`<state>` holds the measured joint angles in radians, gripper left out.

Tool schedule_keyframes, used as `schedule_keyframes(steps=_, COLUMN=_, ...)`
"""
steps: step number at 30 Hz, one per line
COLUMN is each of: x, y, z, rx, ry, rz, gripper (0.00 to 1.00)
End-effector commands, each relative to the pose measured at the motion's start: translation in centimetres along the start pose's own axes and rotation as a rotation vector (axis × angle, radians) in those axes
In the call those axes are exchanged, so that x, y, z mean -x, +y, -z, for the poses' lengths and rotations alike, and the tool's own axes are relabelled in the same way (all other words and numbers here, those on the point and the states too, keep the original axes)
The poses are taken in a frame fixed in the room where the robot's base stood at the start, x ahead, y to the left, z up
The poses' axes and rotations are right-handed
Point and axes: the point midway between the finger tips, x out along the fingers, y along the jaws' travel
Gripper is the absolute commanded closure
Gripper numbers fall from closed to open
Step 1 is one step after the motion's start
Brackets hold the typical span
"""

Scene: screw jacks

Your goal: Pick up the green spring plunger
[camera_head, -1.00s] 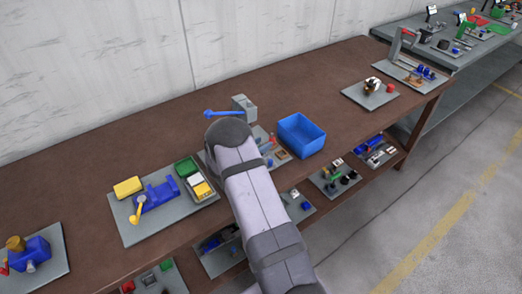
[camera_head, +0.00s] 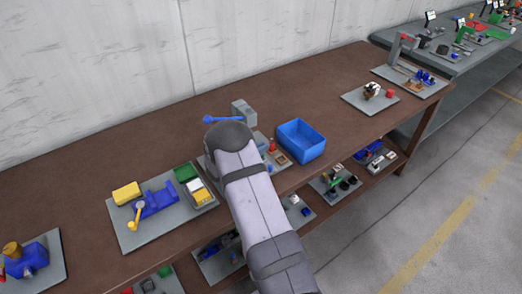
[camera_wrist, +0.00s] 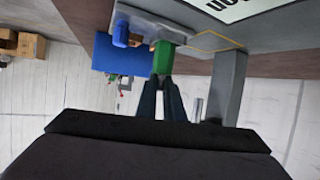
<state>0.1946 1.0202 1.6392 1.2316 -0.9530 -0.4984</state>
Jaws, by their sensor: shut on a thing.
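The green spring plunger (camera_wrist: 163,56) shows in the wrist view as a green block-like piece at the tips of my gripper (camera_wrist: 162,78). The two dark fingers are close together and shut on it. It is at the edge of a light grey plate (camera_wrist: 150,28); I cannot tell whether it still touches the plate. In the head view my arm covers the gripper and the plunger.
A blue bin (camera_head: 301,142) stands right of my arm, and a grey block with a blue lever (camera_head: 222,119) stands behind it. In the wrist view a grey post (camera_wrist: 228,85) is close to the right. A plate with a yellow handle (camera_head: 135,216) lies left.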

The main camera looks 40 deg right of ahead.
Motion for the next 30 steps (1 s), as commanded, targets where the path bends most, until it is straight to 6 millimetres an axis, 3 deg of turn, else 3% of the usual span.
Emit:
schedule_keyframes(steps=16, x=2.7, y=-0.2, z=6.8, rx=-0.006, ry=0.007, rz=0.004, gripper=1.00)
schedule_keyframes(steps=30, x=4.1, y=-0.6, z=9.0, rx=0.001, ry=0.007, rz=0.017, gripper=1.00)
